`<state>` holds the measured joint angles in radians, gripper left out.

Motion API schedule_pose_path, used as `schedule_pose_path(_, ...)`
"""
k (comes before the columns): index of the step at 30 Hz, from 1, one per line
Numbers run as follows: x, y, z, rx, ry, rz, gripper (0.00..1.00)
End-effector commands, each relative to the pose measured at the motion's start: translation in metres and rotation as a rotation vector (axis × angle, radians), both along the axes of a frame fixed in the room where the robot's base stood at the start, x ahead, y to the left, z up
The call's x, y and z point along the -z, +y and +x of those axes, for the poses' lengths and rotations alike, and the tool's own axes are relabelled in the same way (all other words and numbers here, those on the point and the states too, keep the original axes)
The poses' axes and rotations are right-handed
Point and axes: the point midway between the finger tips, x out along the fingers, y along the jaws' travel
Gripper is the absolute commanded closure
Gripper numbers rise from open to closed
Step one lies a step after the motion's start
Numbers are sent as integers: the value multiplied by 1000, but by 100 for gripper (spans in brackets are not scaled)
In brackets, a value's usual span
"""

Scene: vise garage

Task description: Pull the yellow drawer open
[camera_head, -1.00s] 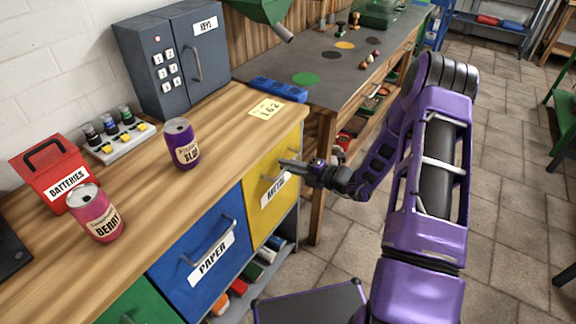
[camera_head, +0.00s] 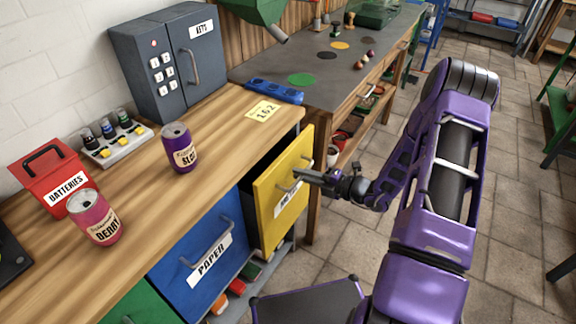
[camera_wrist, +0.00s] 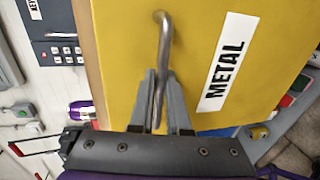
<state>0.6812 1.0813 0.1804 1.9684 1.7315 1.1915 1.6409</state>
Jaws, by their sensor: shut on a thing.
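The yellow drawer (camera_head: 284,196) stands partly open under the right end of the wooden workbench, with a dark gap between its front and the cabinet. In the wrist view its yellow front (camera_wrist: 130,50) carries a white METAL label (camera_wrist: 227,62) and a grey bar handle (camera_wrist: 164,35). My gripper (camera_wrist: 158,95) is shut on this handle, one finger on each side of it. In the head view my gripper (camera_head: 312,178) reaches the drawer front from the right and covers part of the handle and label.
The blue PAPER drawer (camera_head: 200,252) is shut beside it on the left, with a green drawer (camera_head: 140,305) further left. Two cans, a red BATTERIES box (camera_head: 55,180) and a grey key cabinet (camera_head: 168,62) stand on the bench (camera_head: 130,215). The tiled floor (camera_head: 345,245) in front is open.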

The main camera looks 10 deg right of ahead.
Motion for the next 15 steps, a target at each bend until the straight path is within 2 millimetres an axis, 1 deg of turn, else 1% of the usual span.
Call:
schedule_pose_path(1,-3,-14,-12,8,5,2,100)
schedule_pose_path(6,-2,-51,-50,8,3,0,100)
schedule_pose_path(12,-1,-89,-88,6,2,1,100)
schedule_pose_path(15,0,-103,-103,3,2,0,100)
